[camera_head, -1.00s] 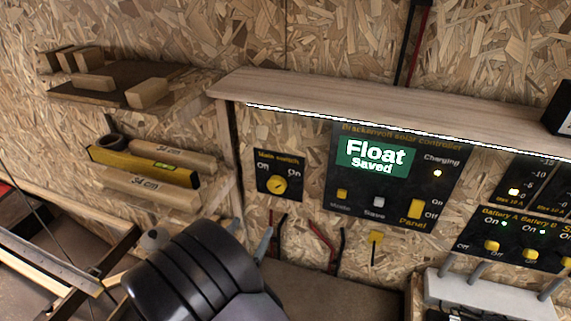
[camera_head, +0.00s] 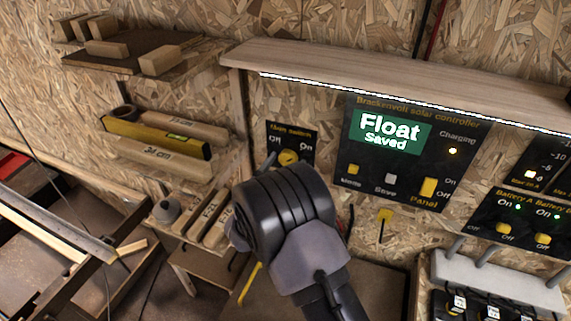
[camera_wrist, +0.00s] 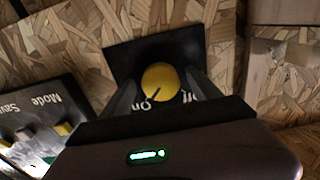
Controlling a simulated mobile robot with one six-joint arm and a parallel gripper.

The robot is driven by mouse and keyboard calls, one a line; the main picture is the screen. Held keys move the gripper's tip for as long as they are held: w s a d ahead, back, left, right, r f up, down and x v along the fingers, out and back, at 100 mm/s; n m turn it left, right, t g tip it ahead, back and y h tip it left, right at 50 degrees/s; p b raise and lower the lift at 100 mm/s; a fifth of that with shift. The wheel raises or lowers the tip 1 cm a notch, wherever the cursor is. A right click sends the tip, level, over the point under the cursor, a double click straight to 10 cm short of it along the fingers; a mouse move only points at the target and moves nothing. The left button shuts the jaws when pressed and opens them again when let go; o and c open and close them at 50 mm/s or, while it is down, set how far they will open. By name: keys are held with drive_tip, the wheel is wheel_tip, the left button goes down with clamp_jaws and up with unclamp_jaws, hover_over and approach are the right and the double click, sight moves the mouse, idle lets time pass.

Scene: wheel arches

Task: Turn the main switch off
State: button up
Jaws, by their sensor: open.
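The main switch is a black plate (camera_head: 277,133) on the chipboard wall, left of the solar controller. Its round yellow knob (camera_head: 288,158) is partly hidden by my gripper (camera_head: 286,170) in the head view. In the wrist view the knob (camera_wrist: 160,80) is upside down, and its dark pointer mark faces the "On" label, with "Off" to the right of it. My gripper (camera_wrist: 160,93) is open, with one dark finger on each side of the knob. I cannot tell whether the fingers touch the knob or plate.
The solar controller (camera_head: 405,177) reads "Float Saved", close to the right of the switch. A wooden shelf (camera_head: 400,80) overhangs both panels. Shelves with wood blocks and a yellow level (camera_head: 155,137) are at left. Below are labelled wooden pieces (camera_head: 205,217).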

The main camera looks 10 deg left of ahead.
drive_tip(key=shift+c, duration=0.2)
drive_tip(key=c, duration=1.3)
drive_tip(key=n, duration=0.4)
drive_tip(key=shift+b, duration=0.35)
drive_tip(key=n, duration=0.4)
drive_tip(key=shift+d+r+n, duration=0.1)
drive_tip(key=shift+n, duration=0.2)
drive_tip(key=n+p, duration=0.1)
drive_tip(key=n, duration=0.4)
drive_tip(key=shift+r+p, duration=0.1)
drive_tip(key=shift+p, duration=0.3)
drive_tip(key=shift+n+p, duration=0.7)
drive_tip(key=shift+n, duration=1.5)
